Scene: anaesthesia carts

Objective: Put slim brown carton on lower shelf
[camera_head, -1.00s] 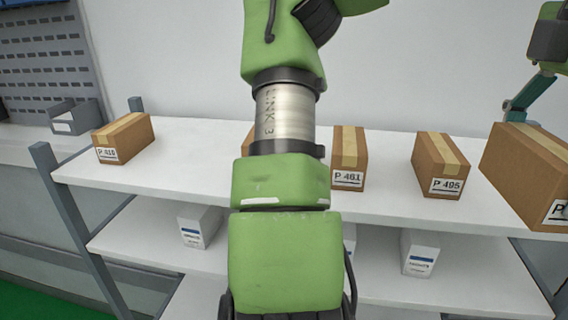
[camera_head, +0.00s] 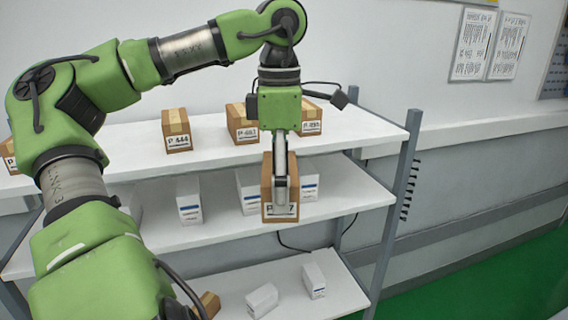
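My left gripper (camera_head: 281,205) is shut on a slim brown carton (camera_head: 268,205) with a white label, only partly readable. The gripper points down, and its finger covers the middle of the carton's front. The carton is upright and overlaps the front edge of the middle shelf (camera_head: 345,200) in the head view; I cannot tell if it touches the shelf. The lower shelf (camera_head: 338,298) is below, with two small white cartons (camera_head: 263,300) (camera_head: 314,280) and a partly hidden brown carton (camera_head: 208,303). My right gripper is not in view.
Brown cartons (camera_head: 176,130) (camera_head: 240,124) (camera_head: 312,117) stand on the top shelf (camera_head: 360,125). A grey post (camera_head: 398,205) bounds the rack at right.

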